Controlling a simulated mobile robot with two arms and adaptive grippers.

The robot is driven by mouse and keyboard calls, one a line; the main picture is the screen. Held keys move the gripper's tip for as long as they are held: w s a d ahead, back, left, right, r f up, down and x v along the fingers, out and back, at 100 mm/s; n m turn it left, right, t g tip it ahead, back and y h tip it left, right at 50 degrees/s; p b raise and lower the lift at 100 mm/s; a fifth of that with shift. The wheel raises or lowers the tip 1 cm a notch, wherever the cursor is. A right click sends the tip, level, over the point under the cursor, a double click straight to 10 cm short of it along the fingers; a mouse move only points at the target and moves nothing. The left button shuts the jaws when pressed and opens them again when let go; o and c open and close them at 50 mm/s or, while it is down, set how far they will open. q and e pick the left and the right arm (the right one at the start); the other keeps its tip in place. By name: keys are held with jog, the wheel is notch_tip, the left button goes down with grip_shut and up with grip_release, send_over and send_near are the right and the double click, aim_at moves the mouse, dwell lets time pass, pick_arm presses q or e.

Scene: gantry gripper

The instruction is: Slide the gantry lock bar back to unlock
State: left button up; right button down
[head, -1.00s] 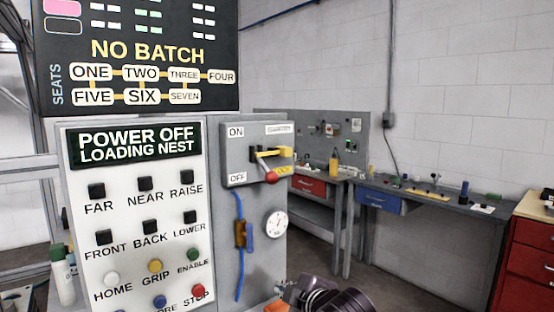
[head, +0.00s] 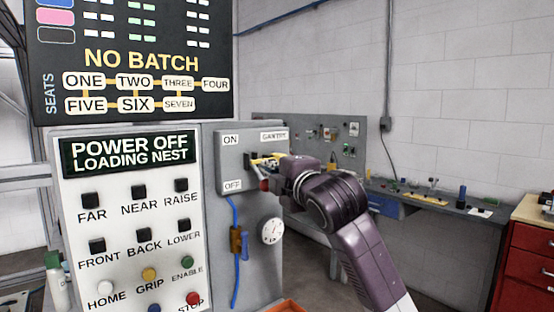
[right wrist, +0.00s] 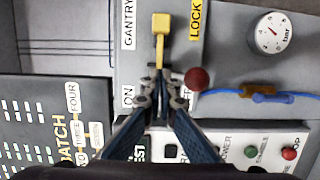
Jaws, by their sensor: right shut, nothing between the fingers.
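The yellow lock bar (head: 262,160) is on the grey switch box (head: 228,165), which carries ON, OFF and GANTRY labels. In the right wrist view the yellow bar (right wrist: 160,42) has a block-shaped end, beside the GANTRY and LOCK labels. The red ball knob of the switch handle (head: 264,184) is just below the bar; it also shows in the right wrist view (right wrist: 199,79). My right gripper (head: 280,167) is at the box front, partly covering the bar. Its fingertips (right wrist: 160,78) are together near the bar's inner end; contact is unclear. My left gripper is out of view.
The control panel (head: 72,215) stands left of the box, its display reading POWER OFF, LOADING NEST. A blue hose (head: 235,275) and a pressure gauge (head: 270,231) are below the box. A workbench (head: 440,200) and red drawers (head: 530,262) stand at the right.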

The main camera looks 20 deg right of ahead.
jog(key=w, duration=0.3)
jog(key=shift+w+a+p, duration=0.25)
jog(key=shift+p, duration=0.15)
jog(key=d, duration=0.2)
jog(key=w+d+p, duration=0.1)
jog(key=d, duration=0.1)
jog(key=shift+a, duration=0.1)
jog(key=d, duration=0.1)
jog(key=w+d+p, duration=0.1)
jog(key=d, duration=0.2)
jog(key=shift+w+d+p, duration=0.2)
jog(key=shift+w+p, duration=0.1)
jog(key=shift+p, duration=0.1)
